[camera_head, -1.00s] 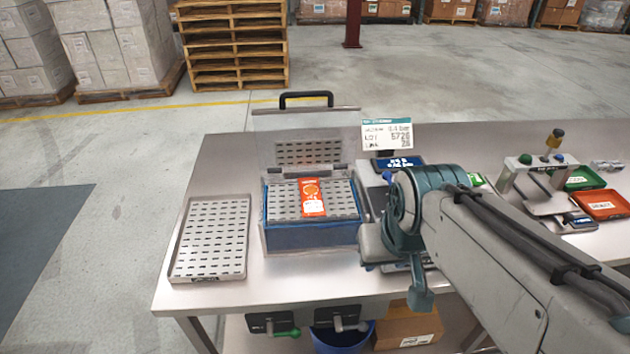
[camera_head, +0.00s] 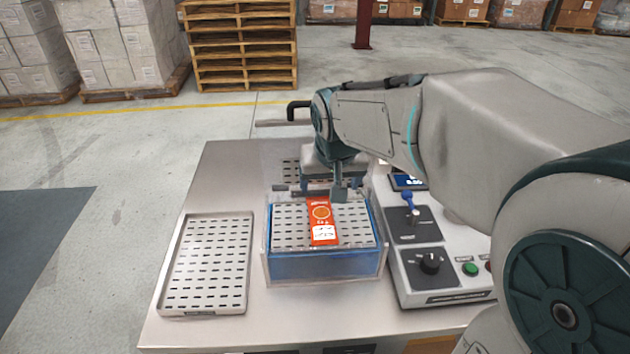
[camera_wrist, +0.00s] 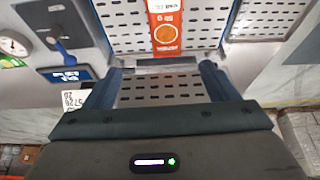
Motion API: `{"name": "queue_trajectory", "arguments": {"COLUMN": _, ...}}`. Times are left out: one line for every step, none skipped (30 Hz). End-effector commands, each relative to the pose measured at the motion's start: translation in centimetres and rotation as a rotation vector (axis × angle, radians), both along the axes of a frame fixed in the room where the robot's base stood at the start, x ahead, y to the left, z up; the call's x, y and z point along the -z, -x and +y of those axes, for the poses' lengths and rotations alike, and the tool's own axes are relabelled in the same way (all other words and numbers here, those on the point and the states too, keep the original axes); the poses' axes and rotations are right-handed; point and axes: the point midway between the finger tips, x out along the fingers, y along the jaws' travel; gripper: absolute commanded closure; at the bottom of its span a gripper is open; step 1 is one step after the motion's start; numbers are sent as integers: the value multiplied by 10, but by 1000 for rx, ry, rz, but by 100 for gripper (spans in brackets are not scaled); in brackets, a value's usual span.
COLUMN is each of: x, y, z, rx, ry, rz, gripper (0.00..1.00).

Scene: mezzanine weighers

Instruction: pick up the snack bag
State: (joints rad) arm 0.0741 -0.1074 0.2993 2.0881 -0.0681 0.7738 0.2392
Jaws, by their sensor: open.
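The snack bag (camera_head: 322,222) is a flat orange-red packet with a white label. It lies on the perforated metal insert (camera_head: 290,226) of a blue, clear-walled box (camera_head: 318,266) on the steel table. In the wrist view the snack bag (camera_wrist: 165,28) lies beyond the fingertips, roughly midway between them. My gripper (camera_wrist: 160,72) is open and empty, its two dark fingers spread wide. In the head view my gripper (camera_head: 322,190) hangs over the back part of the box, behind the bag; the fingers are partly hidden by my wrist.
A perforated tray (camera_head: 207,265) lies on the table left of the box. A control unit with knobs and a green button (camera_head: 432,255) stands close to the right. Stacked pallets (camera_head: 240,45) stand on the floor beyond.

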Motion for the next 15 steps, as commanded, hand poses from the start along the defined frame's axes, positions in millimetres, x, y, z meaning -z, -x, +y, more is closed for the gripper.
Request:
{"name": "queue_trajectory", "arguments": {"x": 4, "y": -4, "z": 2, "rx": -1, "ry": -3, "rz": 2, "gripper": 20}}
{"name": "queue_trajectory", "arguments": {"x": 7, "y": -6, "z": 3, "rx": -2, "ry": -4, "rz": 2, "gripper": 20}}
{"name": "queue_trajectory", "arguments": {"x": 12, "y": -8, "z": 3, "rx": -1, "ry": -4, "rz": 2, "gripper": 20}}
{"name": "queue_trajectory", "arguments": {"x": 17, "y": -10, "z": 3, "rx": -1, "ry": -4, "rz": 4, "gripper": 20}}
{"name": "queue_trajectory", "arguments": {"x": 22, "y": -12, "z": 3, "rx": -2, "ry": -4, "rz": 4, "gripper": 20}}
{"name": "queue_trajectory", "arguments": {"x": 30, "y": -15, "z": 4, "rx": -2, "ry": -4, "rz": 5, "gripper": 20}}
{"name": "queue_trajectory", "arguments": {"x": 36, "y": -17, "z": 4, "rx": -1, "ry": -4, "rz": 5, "gripper": 20}}
{"name": "queue_trajectory", "arguments": {"x": 41, "y": -20, "z": 4, "rx": -1, "ry": -4, "rz": 5, "gripper": 20}}
{"name": "queue_trajectory", "arguments": {"x": 48, "y": -22, "z": 4, "rx": -2, "ry": -4, "rz": 5, "gripper": 20}}
{"name": "queue_trajectory", "arguments": {"x": 53, "y": -24, "z": 4, "rx": -2, "ry": -5, "rz": 4, "gripper": 20}}
{"name": "queue_trajectory", "arguments": {"x": 58, "y": -26, "z": 4, "rx": -2, "ry": -4, "rz": 4, "gripper": 20}}
{"name": "queue_trajectory", "arguments": {"x": 63, "y": -29, "z": 4, "rx": -2, "ry": -4, "rz": 3, "gripper": 20}}
{"name": "queue_trajectory", "arguments": {"x": 67, "y": -30, "z": 4, "rx": -2, "ry": -4, "rz": 2, "gripper": 20}}
{"name": "queue_trajectory", "arguments": {"x": 70, "y": -31, "z": 4, "rx": -1, "ry": -3, "rz": 2, "gripper": 20}}
{"name": "queue_trajectory", "arguments": {"x": 73, "y": -33, "z": 4, "rx": -2, "ry": -4, "rz": 1, "gripper": 20}}
